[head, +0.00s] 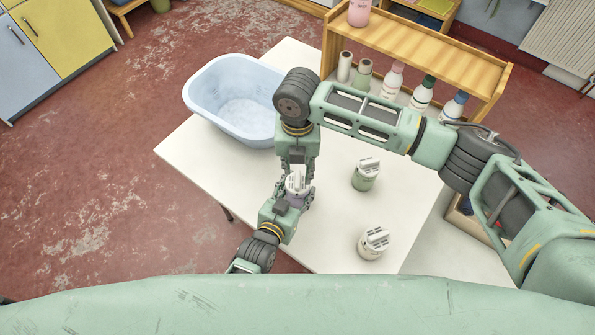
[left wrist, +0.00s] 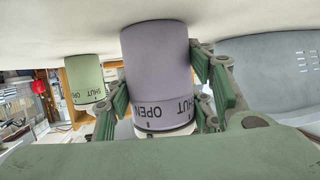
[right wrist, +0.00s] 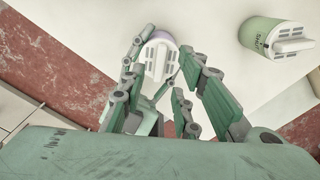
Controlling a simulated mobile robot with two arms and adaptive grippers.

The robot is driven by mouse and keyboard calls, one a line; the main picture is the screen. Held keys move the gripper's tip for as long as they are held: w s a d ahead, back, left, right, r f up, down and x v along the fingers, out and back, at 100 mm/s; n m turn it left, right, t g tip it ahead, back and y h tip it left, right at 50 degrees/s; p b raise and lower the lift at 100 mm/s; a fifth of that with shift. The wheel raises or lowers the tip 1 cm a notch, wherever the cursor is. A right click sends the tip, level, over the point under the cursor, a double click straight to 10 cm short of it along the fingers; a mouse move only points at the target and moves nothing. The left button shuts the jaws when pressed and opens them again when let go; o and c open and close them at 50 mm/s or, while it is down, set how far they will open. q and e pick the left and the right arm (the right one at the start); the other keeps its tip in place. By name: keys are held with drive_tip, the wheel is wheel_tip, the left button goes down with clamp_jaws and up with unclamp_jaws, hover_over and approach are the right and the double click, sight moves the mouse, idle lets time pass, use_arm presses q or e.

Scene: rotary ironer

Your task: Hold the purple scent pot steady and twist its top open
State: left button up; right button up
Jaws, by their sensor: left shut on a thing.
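The purple scent pot (head: 295,201) stands upright near the front left of the white table, with a white slotted top (right wrist: 161,60). Its purple body (left wrist: 156,60) fills the middle of the left wrist view, with OPEN and SHUT lettering on the band by the top. My left gripper (left wrist: 163,88) is shut on the body, one finger on each side. My right gripper (right wrist: 168,85) reaches down from above, fingers apart around the top. I see no clear contact between these fingers and the top. In the head view the right gripper (head: 296,178) partly hides the pot.
A pale blue tub (head: 215,98) is at the back left. A wooden shelf (head: 440,58) with several bottles stands at the back right.

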sight(297, 177)
wheel_tip(297, 177, up, 8)
drive_tip(key=shift+f, duration=0.25)
use_arm(q)
drive_tip(key=o, duration=1.4)
